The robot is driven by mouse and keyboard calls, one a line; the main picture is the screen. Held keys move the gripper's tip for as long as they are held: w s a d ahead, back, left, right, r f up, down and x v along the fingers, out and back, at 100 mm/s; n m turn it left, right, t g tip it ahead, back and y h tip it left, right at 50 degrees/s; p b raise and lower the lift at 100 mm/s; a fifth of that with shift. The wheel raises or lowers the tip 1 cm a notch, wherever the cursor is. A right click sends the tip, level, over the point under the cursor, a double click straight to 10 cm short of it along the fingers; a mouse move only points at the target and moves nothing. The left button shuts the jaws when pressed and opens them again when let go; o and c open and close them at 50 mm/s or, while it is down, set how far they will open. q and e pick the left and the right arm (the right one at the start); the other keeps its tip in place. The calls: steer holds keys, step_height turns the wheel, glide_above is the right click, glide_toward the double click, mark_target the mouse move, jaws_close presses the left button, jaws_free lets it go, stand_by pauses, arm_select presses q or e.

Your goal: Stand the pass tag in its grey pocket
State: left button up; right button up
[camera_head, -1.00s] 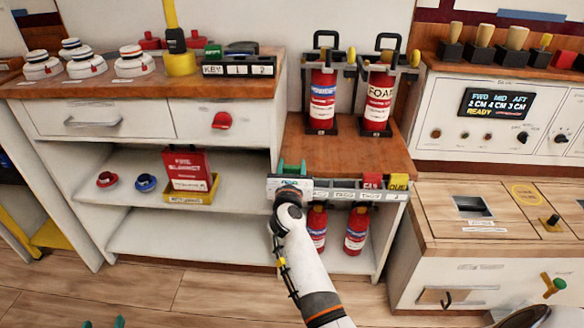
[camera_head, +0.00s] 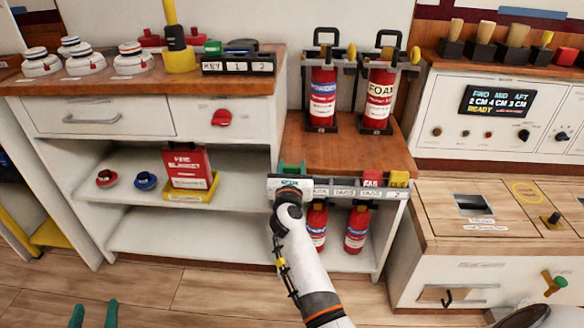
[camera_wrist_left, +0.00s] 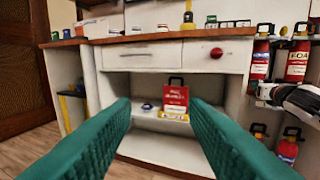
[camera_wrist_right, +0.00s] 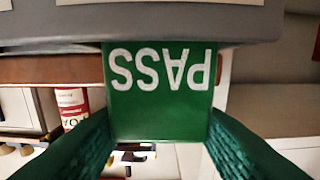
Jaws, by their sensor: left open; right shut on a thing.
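The pass tag (camera_wrist_right: 160,95) is a green plate with white PASS lettering, upside down in the right wrist view. My right gripper (camera_wrist_right: 160,135) is shut on it, one green finger at each side. The tag's lower end meets the grey pocket strip (camera_wrist_right: 150,25) and is hidden there; how deep it sits I cannot tell. In the head view my right gripper (camera_head: 292,168) is at the left end of the grey strip (camera_head: 325,187) on the counter's front edge. My left gripper (camera_head: 93,315) is open and empty at the bottom left; its fingers (camera_wrist_left: 160,135) show in the left wrist view.
A red tag (camera_head: 371,180) and a yellow tag (camera_head: 398,180) stand at the strip's right end. Two extinguishers (camera_head: 322,98) stand on the counter behind, and two more (camera_head: 356,230) below. A red fire blanket box (camera_head: 186,168) is on the left shelf. The counter's middle is clear.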

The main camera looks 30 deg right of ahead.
arm_select(q)
steer(key=shift+d+r+t+h, duration=0.1)
steer(key=shift+r+t+h, duration=0.25)
steer(key=shift+r, duration=0.25)
arm_select(e)
steer(key=shift+f, duration=0.25)
steer(key=o, duration=1)
steer(key=shift+o, duration=0.2)
